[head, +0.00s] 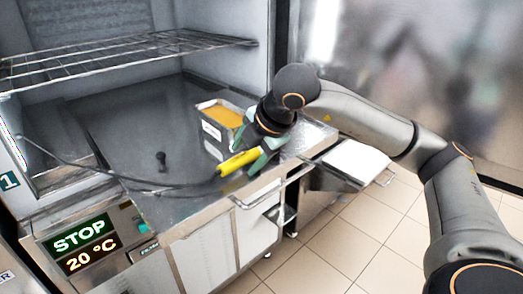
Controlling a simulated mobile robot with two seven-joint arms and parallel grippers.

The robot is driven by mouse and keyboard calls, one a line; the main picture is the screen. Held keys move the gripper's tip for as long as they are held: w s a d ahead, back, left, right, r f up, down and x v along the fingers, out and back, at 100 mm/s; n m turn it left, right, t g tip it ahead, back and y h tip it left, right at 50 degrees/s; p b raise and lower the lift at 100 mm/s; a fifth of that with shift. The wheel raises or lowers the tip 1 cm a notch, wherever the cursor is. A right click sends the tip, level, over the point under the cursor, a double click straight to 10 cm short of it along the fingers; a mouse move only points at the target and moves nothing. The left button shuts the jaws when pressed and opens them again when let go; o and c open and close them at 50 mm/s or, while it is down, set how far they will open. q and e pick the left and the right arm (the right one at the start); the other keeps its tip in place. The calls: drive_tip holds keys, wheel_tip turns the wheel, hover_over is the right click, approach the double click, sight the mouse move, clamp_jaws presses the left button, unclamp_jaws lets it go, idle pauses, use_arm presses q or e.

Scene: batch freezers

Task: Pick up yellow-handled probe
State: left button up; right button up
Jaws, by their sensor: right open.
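The yellow-handled probe (239,161) lies near the front edge of the freezer's dark floor, with its black cable running left to the wall. My right gripper (256,147) reaches down from the upper right, with its green-tipped fingers open at the right part of the yellow handle. One finger is on the far side of the handle and one is at its near right end. I cannot tell whether they touch it. My left gripper is not in view.
A metal container (222,125) with orange contents stands just behind the probe. A wire shelf (120,55) spans the freezer above. A small black knob (161,160) stands on the floor. A display panel (85,245) reads STOP, 20 °C. A white board (357,160) is at right.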

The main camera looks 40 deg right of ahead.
drive_tip(key=shift+c, duration=0.3)
clamp_jaws()
idle(0.5)
